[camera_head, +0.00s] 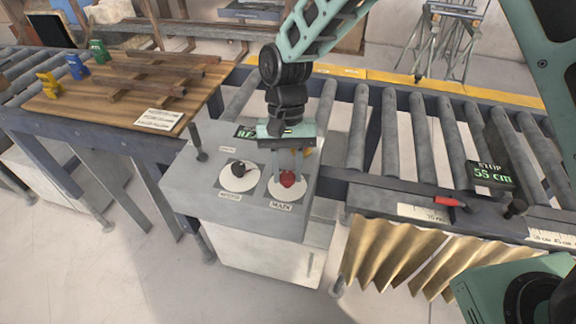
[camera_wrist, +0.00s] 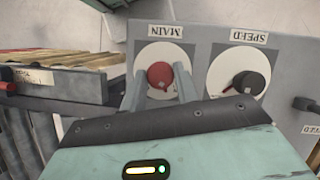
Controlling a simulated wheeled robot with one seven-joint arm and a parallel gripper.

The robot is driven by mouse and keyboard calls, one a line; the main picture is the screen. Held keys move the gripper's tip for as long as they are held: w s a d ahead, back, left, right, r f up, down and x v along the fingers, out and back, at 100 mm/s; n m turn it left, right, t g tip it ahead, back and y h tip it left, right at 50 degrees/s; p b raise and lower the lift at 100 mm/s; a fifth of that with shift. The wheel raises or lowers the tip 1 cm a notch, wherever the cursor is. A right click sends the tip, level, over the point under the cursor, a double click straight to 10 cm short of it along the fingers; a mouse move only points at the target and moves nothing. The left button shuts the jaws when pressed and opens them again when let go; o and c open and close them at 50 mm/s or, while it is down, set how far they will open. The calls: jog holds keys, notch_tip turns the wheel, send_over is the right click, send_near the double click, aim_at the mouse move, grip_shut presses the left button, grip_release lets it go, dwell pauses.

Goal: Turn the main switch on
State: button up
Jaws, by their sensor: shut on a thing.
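The main switch (camera_head: 287,178) is a red rotary knob on a white round plate labelled MAIN, on top of the grey control box (camera_head: 200,180). In the wrist view the red knob (camera_wrist: 160,75) sits between the two fingers of my gripper (camera_wrist: 160,88). My gripper (camera_head: 289,177) reaches down from above and is shut on the red knob. The fingers partly cover the white plate. The exact angle of the knob is hard to read.
A black speed knob (camera_head: 238,168) is just left of the main switch, and a black lever (camera_head: 200,145) stands farther left. A roller conveyor (camera_head: 420,130) with a stop display (camera_head: 493,176) reading 55 cm extends right. A wooden table (camera_head: 120,90) with planks is at left.

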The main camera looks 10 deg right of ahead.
jog(key=n+h, duration=0.1)
jog(key=n, duration=0.1)
jog(key=n+h, duration=0.1)
jog(key=n, duration=0.2)
jog(key=shift+a+t, duration=0.15)
jog(key=shift+t, duration=0.15)
jog(key=shift+n, duration=0.4)
jog(key=o, duration=1)
jog(key=shift+c, duration=0.2)
jog(key=shift+r, duration=0.15)
jog(key=b+v, duration=0.4)
jog(key=v, duration=1.3)
jog(key=shift+a, duration=0.15)
jog(key=s+d+f+n+t+b, duration=0.1)
jog(key=s+d+f, duration=0.2)
jog(key=s, duration=0.5)
jog(key=s+d+f+t+y+b, duration=0.1)
jog(key=s+d+f, duration=0.3)
jog(key=s+d, duration=0.2)
jog(key=s+d+f+n+t+y+b, duration=0.1)
jog(key=s+d+f+t, duration=0.1)
jog(key=s, duration=0.8)
jog(key=shift+s+d+f+n+b, duration=0.2)
jog(key=shift+d+f+n+b, duration=0.15)
jog(key=shift+d+f, duration=0.65)
